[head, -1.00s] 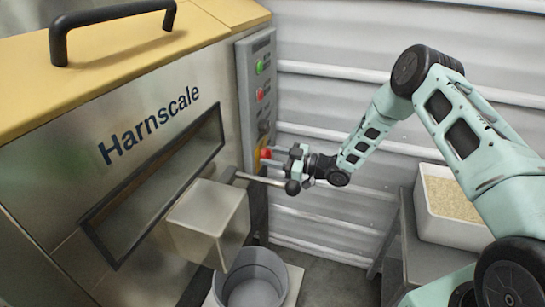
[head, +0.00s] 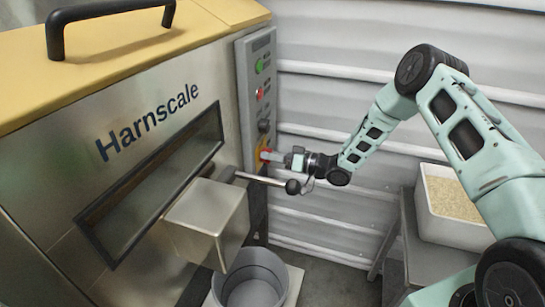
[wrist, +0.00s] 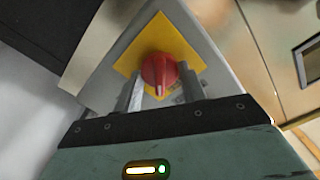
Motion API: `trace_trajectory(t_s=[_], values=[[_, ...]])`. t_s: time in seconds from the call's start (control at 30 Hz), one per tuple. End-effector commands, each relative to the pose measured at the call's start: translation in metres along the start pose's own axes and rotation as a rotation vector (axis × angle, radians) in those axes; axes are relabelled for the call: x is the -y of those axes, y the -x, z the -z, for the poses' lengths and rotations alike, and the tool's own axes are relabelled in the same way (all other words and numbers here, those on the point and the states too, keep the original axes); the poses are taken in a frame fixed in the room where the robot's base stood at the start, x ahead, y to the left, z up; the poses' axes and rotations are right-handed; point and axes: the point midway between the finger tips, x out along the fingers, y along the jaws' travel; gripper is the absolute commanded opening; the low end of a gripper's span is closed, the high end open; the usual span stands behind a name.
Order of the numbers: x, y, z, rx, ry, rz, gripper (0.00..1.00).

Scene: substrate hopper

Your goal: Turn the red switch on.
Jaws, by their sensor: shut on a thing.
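The red switch (wrist: 158,72) is a rotary knob on a yellow plate (wrist: 178,42), seen close up in the wrist view. The plate looks tilted there, like a diamond. My gripper (wrist: 160,88) has one finger on each side of the knob and is shut on it. In the head view my gripper (head: 274,156) reaches the lower part of the grey control panel (head: 262,110) from the right. There the fingers largely hide the switch, and only a bit of red and yellow shows.
A green button (head: 260,66) and a red button (head: 260,93) sit higher on the panel. A lever with a black ball end (head: 292,187) sticks out just below my gripper. A grey bucket (head: 252,280) stands below the spout box (head: 205,215). A white bin of grain (head: 450,205) is at right.

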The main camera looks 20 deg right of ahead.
Motion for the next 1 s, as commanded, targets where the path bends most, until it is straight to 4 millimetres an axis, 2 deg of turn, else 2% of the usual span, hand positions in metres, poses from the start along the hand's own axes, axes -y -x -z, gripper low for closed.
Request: trace_trajectory(t_s=[0.6,1.0], values=[[-0.0018,0.0009,0.0000,-0.001,-0.559,-0.001,0.18],[-0.0027,0.0012,-0.0002,-0.002,-0.766,-0.002,0.18]])
